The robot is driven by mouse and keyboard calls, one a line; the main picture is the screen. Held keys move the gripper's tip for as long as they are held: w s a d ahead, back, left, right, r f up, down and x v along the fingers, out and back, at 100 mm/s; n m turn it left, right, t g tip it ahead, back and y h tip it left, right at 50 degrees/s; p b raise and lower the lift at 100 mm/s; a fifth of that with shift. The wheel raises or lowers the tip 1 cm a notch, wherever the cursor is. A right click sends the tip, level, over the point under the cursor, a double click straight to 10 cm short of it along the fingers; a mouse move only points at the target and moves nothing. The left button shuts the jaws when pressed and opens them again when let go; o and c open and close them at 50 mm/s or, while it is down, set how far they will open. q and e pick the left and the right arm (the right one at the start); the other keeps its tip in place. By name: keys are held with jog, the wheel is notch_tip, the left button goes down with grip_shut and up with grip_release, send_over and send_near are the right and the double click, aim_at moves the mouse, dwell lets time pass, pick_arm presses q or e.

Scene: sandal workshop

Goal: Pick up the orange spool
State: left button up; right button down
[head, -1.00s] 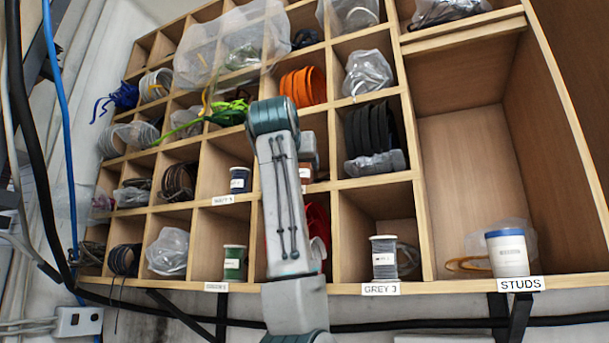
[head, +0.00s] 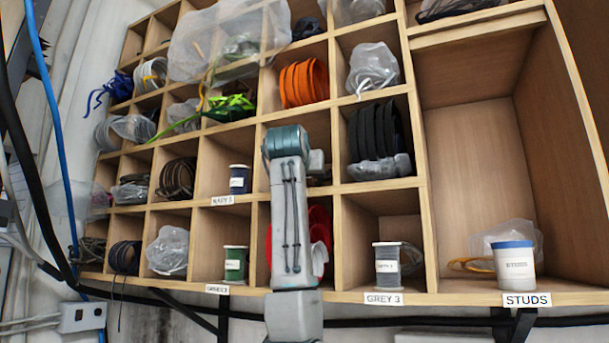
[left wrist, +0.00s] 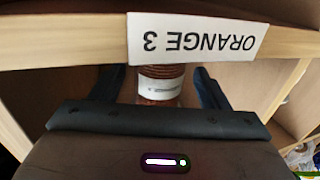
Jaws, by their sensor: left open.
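The orange spool (left wrist: 160,84), reddish-brown with a white label band, stands in a shelf compartment behind the "ORANGE 3" tag (left wrist: 197,39), which appears upside down in the left wrist view. My left gripper (left wrist: 158,92) is open, with one dark finger on each side of the spool. I cannot tell whether the fingers touch it. In the head view my left arm rises in front of the shelf and hides the spool and the fingertips. My right gripper is in neither view.
The wooden shelf's front edge (left wrist: 60,52) and dividers surround the compartment closely. Nearby cells hold a navy spool (head: 239,179), a green spool (head: 235,264), a grey spool (head: 387,265) and black coils (head: 372,131). A studs tub (head: 514,267) stands at right.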

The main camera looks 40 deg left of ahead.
pick_arm(q)
jog(key=shift+s+d+r, duration=0.1)
jog(key=shift+d, duration=0.1)
jog(key=c, duration=1)
jog(key=shift+c, duration=0.6)
jog(key=shift+a, duration=0.1)
